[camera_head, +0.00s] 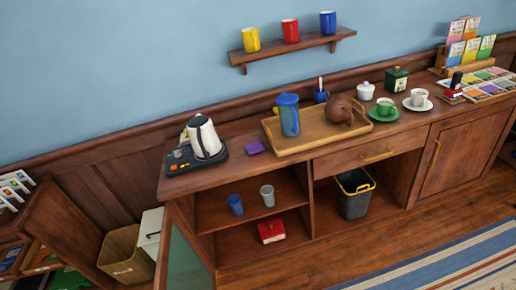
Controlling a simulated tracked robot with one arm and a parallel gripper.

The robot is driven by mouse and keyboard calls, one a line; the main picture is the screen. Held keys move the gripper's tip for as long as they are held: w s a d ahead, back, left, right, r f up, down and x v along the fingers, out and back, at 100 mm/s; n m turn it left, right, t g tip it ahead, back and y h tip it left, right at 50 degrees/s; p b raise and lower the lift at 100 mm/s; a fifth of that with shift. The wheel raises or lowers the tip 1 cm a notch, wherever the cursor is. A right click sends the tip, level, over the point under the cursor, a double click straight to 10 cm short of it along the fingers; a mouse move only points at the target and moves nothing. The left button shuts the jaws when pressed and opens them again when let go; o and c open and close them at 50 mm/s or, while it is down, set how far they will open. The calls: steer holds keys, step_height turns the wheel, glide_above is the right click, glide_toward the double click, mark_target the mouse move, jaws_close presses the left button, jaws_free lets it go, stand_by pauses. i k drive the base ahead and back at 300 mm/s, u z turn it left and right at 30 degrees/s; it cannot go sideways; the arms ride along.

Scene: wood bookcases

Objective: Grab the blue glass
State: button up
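A small blue glass (235,204) stands upright on the upper inner shelf of the open wooden cabinet, left of a grey glass (267,196). Two other blue vessels are in view. A blue cup (328,22) stands on the wall shelf, and a taller blue lidded container (289,117) stands on the wooden tray on the cabinet top. My gripper is not in view. The whole scene is tilted in the picture.
The cabinet top (231,172) overhangs the inner shelf. An electric kettle (203,138), a tray (312,144) and cups stand on it. A red box (271,231) lies below the glasses. A bin (355,194) stands to the right. The floor (410,222) in front looks clear.

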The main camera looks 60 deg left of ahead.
mark_target(234, 202)
steer(key=i, duration=2.05)
steer(key=u, duration=3.25)
steer(key=i, duration=0.6)
steer(key=z, duration=0.1)
steer(key=k, duration=0.55)
steer(key=u, duration=0.15)
